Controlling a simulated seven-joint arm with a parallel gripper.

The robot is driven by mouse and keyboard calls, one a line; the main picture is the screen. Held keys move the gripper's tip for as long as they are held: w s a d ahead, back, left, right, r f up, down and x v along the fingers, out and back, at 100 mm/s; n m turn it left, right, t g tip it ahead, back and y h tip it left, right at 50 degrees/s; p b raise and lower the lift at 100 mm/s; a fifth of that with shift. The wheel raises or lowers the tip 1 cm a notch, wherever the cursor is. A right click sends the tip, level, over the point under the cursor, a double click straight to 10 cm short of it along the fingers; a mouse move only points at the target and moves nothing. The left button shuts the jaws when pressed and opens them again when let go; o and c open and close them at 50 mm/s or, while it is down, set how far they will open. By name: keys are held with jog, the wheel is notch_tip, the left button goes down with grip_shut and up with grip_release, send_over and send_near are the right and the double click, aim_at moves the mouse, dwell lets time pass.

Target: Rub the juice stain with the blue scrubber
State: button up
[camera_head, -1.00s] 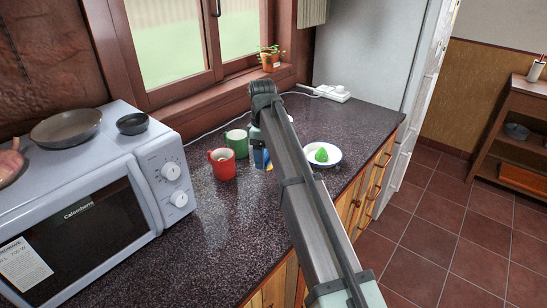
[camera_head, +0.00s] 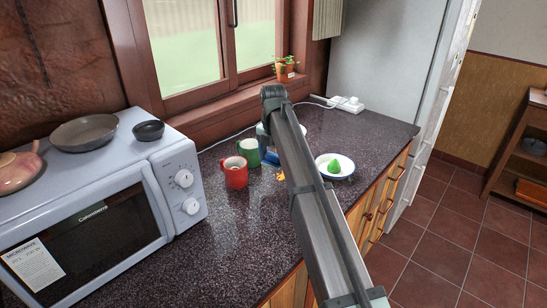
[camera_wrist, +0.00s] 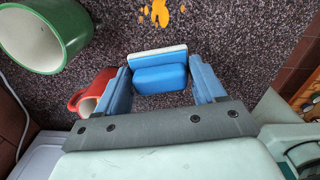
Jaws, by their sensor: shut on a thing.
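The blue scrubber (camera_wrist: 160,79), a block with a pale pad along one edge, sits between the two blue fingers of my gripper (camera_wrist: 162,84) in the wrist view. My gripper is shut on it. The juice stain (camera_wrist: 160,11) is an orange splash on the dark speckled counter, just beyond the scrubber at the top of the wrist view. In the head view the stain (camera_head: 281,177) shows beside my arm, which hides most of the gripper and scrubber. I cannot tell whether the pad touches the counter.
A red mug (camera_head: 235,172) and a green mug (camera_head: 249,152) stand left of the stain. A white plate (camera_head: 345,172) with a green item (camera_head: 334,166) is to the right. A microwave (camera_head: 105,215) stands at left. The front counter is clear.

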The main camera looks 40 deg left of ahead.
aim_at(271, 182)
jog(key=n, duration=0.6)
jog(key=shift+f, duration=3.8)
jog(key=shift+w+a+f, duration=0.1)
jog(key=shift+w+f, duration=0.05)
jog(key=shift+w, duration=0.45)
jog(key=shift+w+f, duration=0.15)
jog(key=shift+w, duration=0.4)
jog(key=shift+c, duration=0.3)
jog(key=shift+w, duration=3.95)
jog(key=shift+s, duration=5.1)
jog(key=shift+a, duration=0.35)
jog(key=shift+w, duration=5)
jog(key=shift+s, duration=5)
notch_tip(271, 182, up, 3)
jog(key=shift+w+f, duration=0.1)
jog(key=shift+f, duration=0.1)
jog(key=shift+r, duration=2.85)
